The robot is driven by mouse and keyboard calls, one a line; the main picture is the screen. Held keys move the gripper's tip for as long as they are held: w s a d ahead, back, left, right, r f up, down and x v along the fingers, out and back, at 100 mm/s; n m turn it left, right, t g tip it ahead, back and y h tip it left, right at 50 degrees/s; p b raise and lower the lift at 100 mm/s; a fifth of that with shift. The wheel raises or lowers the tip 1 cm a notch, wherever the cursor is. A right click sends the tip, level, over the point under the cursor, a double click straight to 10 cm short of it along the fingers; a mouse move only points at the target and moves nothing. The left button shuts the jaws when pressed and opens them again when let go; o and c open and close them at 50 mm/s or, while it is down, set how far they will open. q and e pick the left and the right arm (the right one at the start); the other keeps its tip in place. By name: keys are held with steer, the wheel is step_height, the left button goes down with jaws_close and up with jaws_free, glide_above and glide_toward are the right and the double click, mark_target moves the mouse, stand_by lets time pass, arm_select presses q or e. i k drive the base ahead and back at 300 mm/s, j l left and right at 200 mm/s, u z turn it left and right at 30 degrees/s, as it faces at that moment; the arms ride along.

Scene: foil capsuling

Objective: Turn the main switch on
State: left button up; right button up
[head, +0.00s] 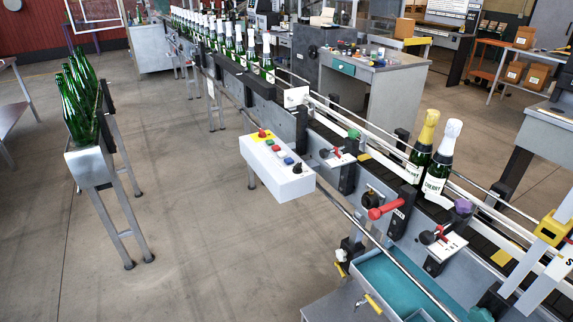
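A white control box (277,168) sits at the front of the conveyor, left of the picture's middle. Its sloped top has a red mushroom button (262,133) on a yellow patch, several small coloured buttons, and a black knob (296,168) at the right end. A large red lever (384,211) sticks out from the conveyor's side, right of the box. I cannot read any label that says which of these is the main switch, nor tell a switch position. Neither of my grippers shows in the head view.
Two foil-topped bottles, gold (421,148) and white (440,158), stand on the conveyor (330,130). Smaller red-and-black handles (337,153) line its side. A teal-lined tray (362,290) is below at the front. A rack (92,165) of green bottles stands left. The floor between is clear.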

mark_target(263, 134)
steer(key=u, duration=0.15)
steer(key=i+j+z, duration=0.15)
steer(key=z, duration=0.2)
steer(key=i+j+z, duration=0.15)
steer(key=z, duration=0.2)
steer(key=i+j+z, duration=0.1)
steer(key=j+z, duration=0.25)
steer(key=l, duration=0.1)
